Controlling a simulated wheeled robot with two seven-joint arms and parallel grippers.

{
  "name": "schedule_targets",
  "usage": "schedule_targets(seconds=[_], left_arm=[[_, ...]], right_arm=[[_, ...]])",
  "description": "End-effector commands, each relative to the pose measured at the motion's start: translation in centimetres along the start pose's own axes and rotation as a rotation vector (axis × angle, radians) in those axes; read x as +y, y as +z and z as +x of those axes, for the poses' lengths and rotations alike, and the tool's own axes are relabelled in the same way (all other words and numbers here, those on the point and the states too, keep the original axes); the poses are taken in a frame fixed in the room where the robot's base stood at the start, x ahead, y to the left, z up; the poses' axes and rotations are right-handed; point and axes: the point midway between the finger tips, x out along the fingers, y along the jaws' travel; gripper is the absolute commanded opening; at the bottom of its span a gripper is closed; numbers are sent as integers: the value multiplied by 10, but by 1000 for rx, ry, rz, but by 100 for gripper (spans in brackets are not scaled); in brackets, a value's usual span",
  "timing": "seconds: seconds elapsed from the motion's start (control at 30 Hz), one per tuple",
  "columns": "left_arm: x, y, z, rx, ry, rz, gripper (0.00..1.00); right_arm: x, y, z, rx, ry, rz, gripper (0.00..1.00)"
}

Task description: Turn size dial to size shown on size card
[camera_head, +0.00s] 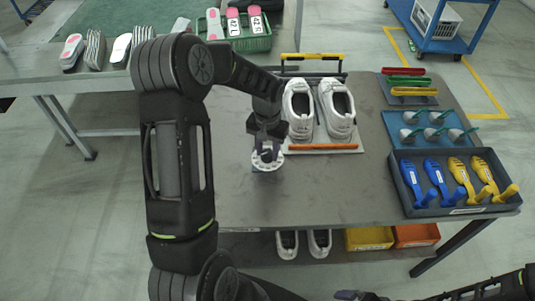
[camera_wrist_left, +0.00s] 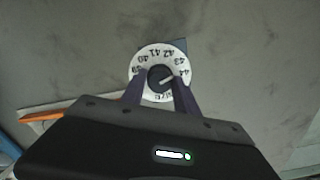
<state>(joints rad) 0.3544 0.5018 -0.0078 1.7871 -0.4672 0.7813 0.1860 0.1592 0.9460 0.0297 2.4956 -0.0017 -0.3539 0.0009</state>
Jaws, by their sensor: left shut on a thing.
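The size dial (camera_head: 267,161) is a white disc on the grey table, left of the white shoes. In the left wrist view the dial (camera_wrist_left: 160,53) carries sizes from about 39 to 44 around a dark centre knob (camera_wrist_left: 160,77). The knob's white pointer line slants up and right, roughly toward 43 or 44. My left gripper (camera_head: 267,145) reaches down over the dial, its fingers shut on the knob. My right gripper (camera_head: 360,295) is only partly in view at the bottom edge; its jaws are unclear.
White shoes (camera_head: 338,108) stand on a board behind the dial. At right are a blue tray (camera_head: 395,127) and a dark tray (camera_head: 408,207) of blue and yellow tools. A green crate (camera_head: 262,43) holds insoles, some apparently labelled 42. The table's front left is clear.

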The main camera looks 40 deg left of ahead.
Motion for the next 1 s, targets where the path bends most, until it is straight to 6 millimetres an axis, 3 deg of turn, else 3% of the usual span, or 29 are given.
schedule_targets(seconds=[0.4,1.0], left_arm=[[0,-1,2,3,0,-395,0],[0,0,-1,2,0,-964,0]], right_arm=[[10,0,26,2,0,0,100],[13,-1,33,3,0,0,100]])
